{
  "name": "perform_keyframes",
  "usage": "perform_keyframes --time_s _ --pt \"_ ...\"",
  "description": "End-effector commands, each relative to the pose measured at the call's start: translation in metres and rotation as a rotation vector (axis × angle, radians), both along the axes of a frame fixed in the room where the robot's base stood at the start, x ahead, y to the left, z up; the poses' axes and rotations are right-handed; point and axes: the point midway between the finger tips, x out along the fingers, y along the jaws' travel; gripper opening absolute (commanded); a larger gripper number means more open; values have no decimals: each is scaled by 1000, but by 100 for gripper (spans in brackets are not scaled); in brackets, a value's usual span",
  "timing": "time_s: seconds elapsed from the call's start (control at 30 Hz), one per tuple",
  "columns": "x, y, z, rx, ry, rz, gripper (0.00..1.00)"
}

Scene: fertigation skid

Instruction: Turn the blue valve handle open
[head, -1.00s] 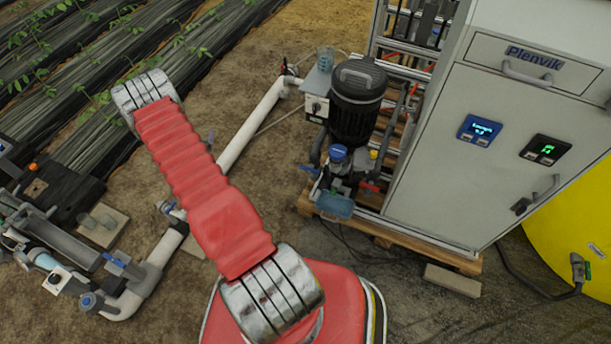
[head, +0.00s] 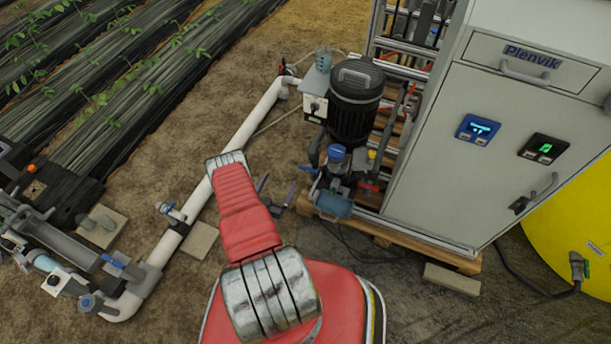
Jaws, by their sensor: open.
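Several blue handles are in view, and I cannot tell which one the task means. One blue lever (head: 310,170) is at the left of the pump's base, below the black motor. Another blue handle (head: 167,208) is on a small valve on the white pipe. A third blue handle (head: 116,263) is on the grey fittings at lower left. My gripper (head: 277,192) shows past the right side of my red arm, its two thin fingers apart and nothing seen between them. It is left of and below the pump's blue lever, apparently apart from it. My arm hides part of the gripper.
The black pump motor (head: 356,103) and the grey cabinet (head: 480,150) stand on a wooden pallet (head: 440,258). A red lever (head: 368,186) is close by the pump base. The white pipe (head: 240,140) runs behind my arm. A yellow tank (head: 570,235) is at right.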

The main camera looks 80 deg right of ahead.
Motion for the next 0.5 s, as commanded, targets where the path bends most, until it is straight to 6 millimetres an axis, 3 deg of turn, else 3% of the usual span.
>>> perform_keyframes --time_s 0.1,0.2,0.5 --pt "-37 24 -18 -31 35 -43 89" --pt "-56 38 -25 -51 55 -66 89" --pt "-69 48 -29 -70 70 -82 89"
